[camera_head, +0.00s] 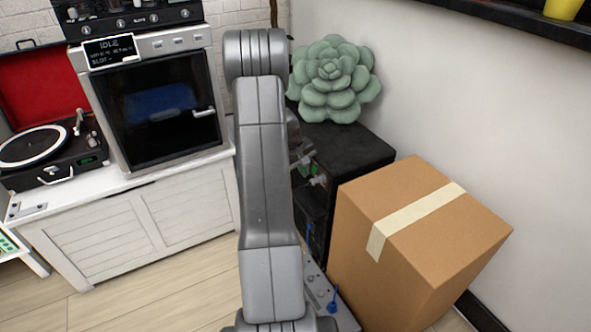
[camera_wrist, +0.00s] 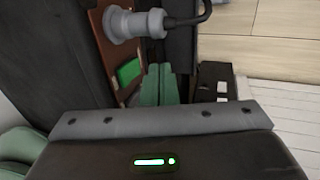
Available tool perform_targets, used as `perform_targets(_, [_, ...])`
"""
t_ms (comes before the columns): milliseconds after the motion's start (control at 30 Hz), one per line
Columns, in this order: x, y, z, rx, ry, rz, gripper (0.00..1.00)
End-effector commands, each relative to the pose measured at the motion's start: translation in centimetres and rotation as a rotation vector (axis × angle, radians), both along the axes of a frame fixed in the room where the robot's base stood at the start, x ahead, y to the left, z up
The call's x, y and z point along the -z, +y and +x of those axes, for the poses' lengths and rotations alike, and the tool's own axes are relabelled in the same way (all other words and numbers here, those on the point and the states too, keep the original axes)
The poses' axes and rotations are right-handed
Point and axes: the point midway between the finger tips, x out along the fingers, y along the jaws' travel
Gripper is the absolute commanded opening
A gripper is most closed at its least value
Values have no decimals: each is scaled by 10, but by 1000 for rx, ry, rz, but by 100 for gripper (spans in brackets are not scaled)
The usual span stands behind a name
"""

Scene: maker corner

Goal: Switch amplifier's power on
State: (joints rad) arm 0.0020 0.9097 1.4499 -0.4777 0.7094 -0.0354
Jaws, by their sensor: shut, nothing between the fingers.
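The amplifier is the black box (camera_head: 352,148) against the wall, below the green succulent; my arm hides part of its left side. In the wrist view its dark surface (camera_wrist: 45,65) fills the left, beside a brown panel (camera_wrist: 104,48). A small green block, which looks like a switch (camera_wrist: 128,71), sits on that panel. A grey plug (camera_wrist: 135,22) with a black cable is above it. My gripper (camera_wrist: 160,68) is shut and empty, its teal fingertips together just right of the green switch. I cannot tell whether they touch it. The switch position is unclear.
A cardboard box (camera_head: 405,240) stands close to the amplifier's front right. A succulent (camera_head: 333,78) sits on top of the amplifier. A white cabinet (camera_head: 125,215) with an oven (camera_head: 160,105) and a record player (camera_head: 45,150) is at left. Floor (camera_head: 165,295) is clear in front of the cabinet.

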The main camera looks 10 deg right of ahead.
Motion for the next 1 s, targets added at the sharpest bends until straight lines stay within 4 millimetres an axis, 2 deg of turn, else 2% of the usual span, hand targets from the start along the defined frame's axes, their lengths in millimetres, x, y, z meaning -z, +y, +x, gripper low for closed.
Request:
perform_targets(200, [2,-14,6,-1,0,0,0])
perform_targets(1000, [1,-20,8,-1,0,0,0])
